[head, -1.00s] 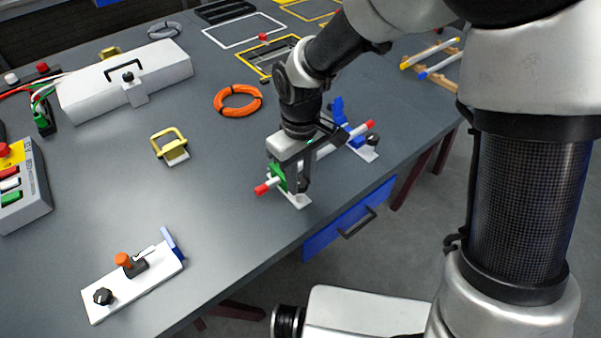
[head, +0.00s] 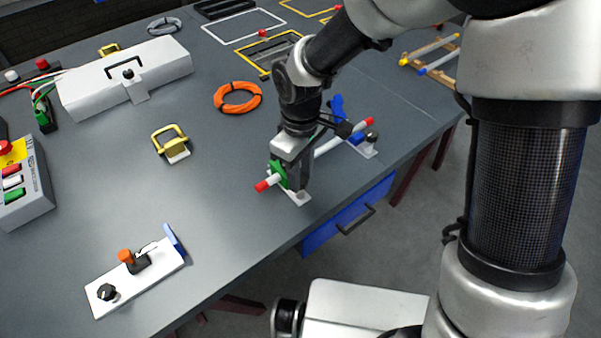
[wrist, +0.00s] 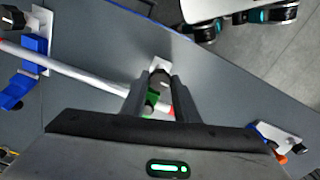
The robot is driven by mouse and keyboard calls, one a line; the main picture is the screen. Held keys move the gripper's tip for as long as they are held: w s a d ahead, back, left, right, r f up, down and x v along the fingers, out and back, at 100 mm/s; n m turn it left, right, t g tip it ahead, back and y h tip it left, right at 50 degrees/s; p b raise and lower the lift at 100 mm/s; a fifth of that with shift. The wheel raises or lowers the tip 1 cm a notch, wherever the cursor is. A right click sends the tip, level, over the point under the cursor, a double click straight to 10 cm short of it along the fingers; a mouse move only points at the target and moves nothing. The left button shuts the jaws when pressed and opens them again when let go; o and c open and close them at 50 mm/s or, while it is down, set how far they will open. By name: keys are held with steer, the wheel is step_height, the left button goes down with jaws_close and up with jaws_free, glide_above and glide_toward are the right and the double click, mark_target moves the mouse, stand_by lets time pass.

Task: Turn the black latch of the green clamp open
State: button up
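The green clamp (head: 278,174) holds a white tube (head: 330,146) with red ends near the table's front edge. It also shows, partly hidden, between my fingers in the wrist view (wrist: 152,98). My gripper (head: 295,186) points down at the clamp's near side. In the wrist view, its two fingertips (wrist: 160,78) stand close together, one on each side of the black latch (wrist: 159,76), and seem shut on it. In the head view the latch is hidden behind the fingers.
A blue clamp (head: 338,106) supports the tube's far end, with a black knob (head: 371,137) beside it. An orange cable coil (head: 237,98), a yellow-handled part (head: 170,142) and a white fixture plate (head: 135,278) lie apart. The table between them is clear.

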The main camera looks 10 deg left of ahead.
steer(key=shift+o, duration=0.7)
step_height(320, 180, up, 18)
steer(key=p, duration=0.2)
steer(key=shift+f, duration=0.25)
steer(key=s+d+r+m+t+p, duration=0.2)
steer(key=s+d+r+m, duration=0.1)
steer(key=d, duration=0.4)
steer(key=s+d+r+m+t+p, duration=0.1)
steer(key=s+d+r+m, duration=0.3)
steer(key=d, duration=0.4)
steer(key=s+d+r+m+t+p, duration=0.2)
steer(key=s+d+r+m+p, duration=0.1)
steer(key=d, duration=0.5)
step_height(320, 180, up, 3)
steer(key=s+m, duration=0.1)
steer(key=m, duration=0.2)
steer(key=shift+t, duration=0.3)
steer(key=shift+o, duration=0.2)
steer(key=shift+f, duration=0.1)
